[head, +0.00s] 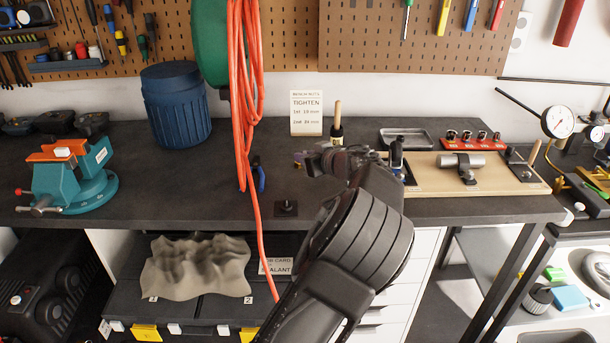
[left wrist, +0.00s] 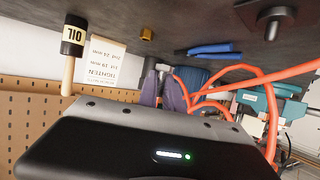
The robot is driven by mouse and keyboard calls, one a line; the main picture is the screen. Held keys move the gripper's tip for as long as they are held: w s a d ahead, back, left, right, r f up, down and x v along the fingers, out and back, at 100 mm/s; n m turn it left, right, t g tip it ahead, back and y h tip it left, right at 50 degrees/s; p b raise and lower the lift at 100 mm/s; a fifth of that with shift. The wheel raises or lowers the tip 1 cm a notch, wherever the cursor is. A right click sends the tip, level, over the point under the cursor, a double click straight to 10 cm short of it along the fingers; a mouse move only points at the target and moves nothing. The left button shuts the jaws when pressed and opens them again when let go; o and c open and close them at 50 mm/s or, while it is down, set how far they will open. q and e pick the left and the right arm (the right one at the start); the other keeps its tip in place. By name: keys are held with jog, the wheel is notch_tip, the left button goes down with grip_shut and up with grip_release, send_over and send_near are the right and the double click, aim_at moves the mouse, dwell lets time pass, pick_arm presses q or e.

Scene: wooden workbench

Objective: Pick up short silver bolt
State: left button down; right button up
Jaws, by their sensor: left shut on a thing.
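My left gripper (head: 304,160) reaches over the middle of the workbench from below in the head view. Its purple-grey fingers also show in the left wrist view (left wrist: 162,92), where the scene appears upside down. They are shut on a small grey thing (left wrist: 162,67) at the tips; it is too small and covered to tell for sure that it is the short silver bolt. A small brass nut (left wrist: 147,34) sits on the bench near the fingertips. No other short silver bolt can be made out clearly. My right gripper is not in view.
An oil bottle (head: 336,131) with a wooden handle and a sign (head: 307,112) stand behind the gripper. An orange cable (head: 243,110) hangs to its left, beside blue-handled pliers (head: 259,176). A stud on a black plate (head: 286,208) sits nearby. A wooden fixture board (head: 430,188) lies right.

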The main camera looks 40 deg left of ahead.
aim_at(305, 152)
pick_arm(q)
jog(key=shift+r, duration=1.5)
